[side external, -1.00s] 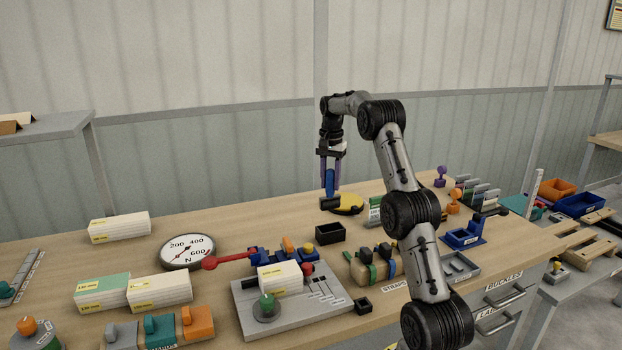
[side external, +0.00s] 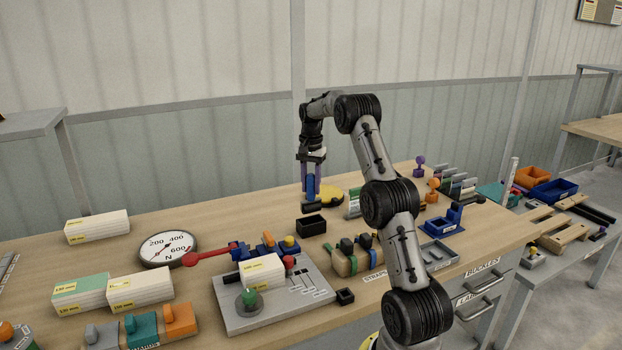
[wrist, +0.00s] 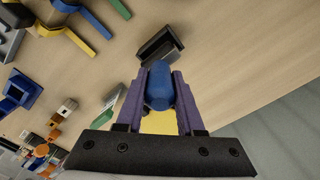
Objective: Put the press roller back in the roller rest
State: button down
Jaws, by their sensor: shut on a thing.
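The press roller has a blue handle (side external: 311,185) and a black roller head (side external: 311,207) at its lower end. My gripper (side external: 311,178) points down with its purple fingers shut on the handle, holding the roller upright. The handle also shows between the fingers in the wrist view (wrist: 160,85); the roller head is mostly hidden there. A black open-topped box (side external: 311,226), apparently the roller rest, stands just in front of the roller in the side view. It looks empty and also shows beyond the handle in the wrist view (wrist: 160,45). The roller is outside it.
A yellow disc (side external: 331,195) lies close behind the roller. Strap spools (side external: 345,262) stand front right. Bare wood lies left of the box.

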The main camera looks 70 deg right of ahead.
aim_at(311, 200)
jog(key=shift+f, duration=0.9)
jog(key=shift+f, duration=2.5)
dwell(0.9)
jog(key=shift+c, duration=2.2)
grip_release()
jog(key=shift+f, duration=0.1)
notch_tip(311, 200, up, 14)
jog(key=shift+f, duration=0.1)
